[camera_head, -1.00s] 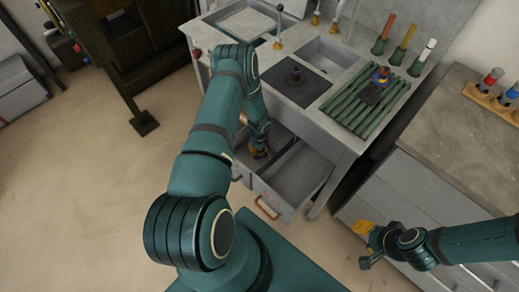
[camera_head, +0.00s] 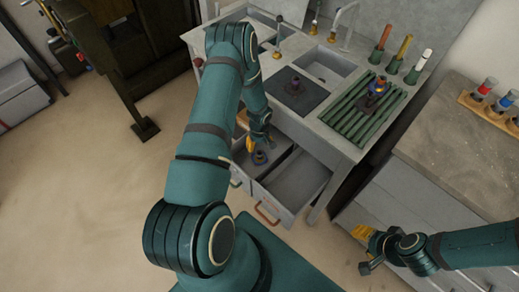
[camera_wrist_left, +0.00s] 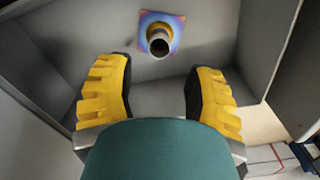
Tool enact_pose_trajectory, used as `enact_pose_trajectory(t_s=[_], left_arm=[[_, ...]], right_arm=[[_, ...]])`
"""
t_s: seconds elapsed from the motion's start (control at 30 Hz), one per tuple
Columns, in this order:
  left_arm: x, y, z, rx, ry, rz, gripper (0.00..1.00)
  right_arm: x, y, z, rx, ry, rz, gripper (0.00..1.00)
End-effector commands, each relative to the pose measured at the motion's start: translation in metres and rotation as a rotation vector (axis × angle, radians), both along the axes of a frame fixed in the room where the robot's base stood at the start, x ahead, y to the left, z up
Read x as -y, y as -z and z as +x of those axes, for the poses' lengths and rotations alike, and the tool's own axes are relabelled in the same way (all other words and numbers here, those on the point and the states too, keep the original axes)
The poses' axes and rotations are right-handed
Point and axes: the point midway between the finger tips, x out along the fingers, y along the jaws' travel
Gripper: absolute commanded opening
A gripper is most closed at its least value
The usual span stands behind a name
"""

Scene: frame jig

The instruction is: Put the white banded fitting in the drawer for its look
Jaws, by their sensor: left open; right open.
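A small fitting with a square blue-purple base, an orange-yellow collar and a grey tube stands in the left open drawer; it shows in the left wrist view (camera_wrist_left: 158,38) and in the head view (camera_head: 260,157). I cannot make out a white band on it. The left drawer (camera_head: 237,176) has a green handle; the right drawer (camera_head: 299,186) is also open, has an orange handle and looks empty. My left gripper (camera_wrist_left: 160,92) is open, empty and apart from the fitting, above the left drawer. My right gripper (camera_head: 364,246) is open, out by the right cabinet.
Another fitting (camera_head: 295,86) stands on a dark mat on the bench. A blue and orange fitting (camera_head: 375,88) stands on the green slatted rack (camera_head: 347,124). Colour-topped posts (camera_head: 400,52) stand behind. A wooden rack (camera_head: 484,108) holds bottles on the right counter.

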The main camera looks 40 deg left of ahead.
Motion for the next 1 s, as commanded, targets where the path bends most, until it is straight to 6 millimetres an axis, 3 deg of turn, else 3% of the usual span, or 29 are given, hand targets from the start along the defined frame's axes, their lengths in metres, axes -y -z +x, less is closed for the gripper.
enact_pose_trajectory(t_s=[0.2,0.47,0.57,0.73,0.9,1.0], left_arm=[[0.000,-0.025,0.000,0.000,0.000,0.000,0.53],[0.007,-0.029,0.000,0.003,0.016,-0.011,0.53],[0.037,-0.034,-0.002,0.025,0.084,-0.054,0.53],[0.129,-0.057,-0.018,0.104,0.317,-0.173,0.53],[0.214,-0.090,-0.054,0.198,0.580,-0.249,0.53],[0.248,-0.109,-0.079,0.240,0.716,-0.263,0.53]], right_arm=[[0.000,-0.005,-0.001,-0.003,-0.001,0.000,0.47],[0.000,-0.005,-0.001,-0.004,-0.001,0.000,0.47],[0.000,-0.005,-0.001,-0.004,-0.001,0.000,0.47],[0.000,-0.005,-0.001,-0.004,-0.001,0.000,0.47],[0.000,-0.005,-0.001,-0.003,-0.001,0.000,0.47],[0.000,-0.005,-0.001,-0.003,-0.001,0.000,0.47]])
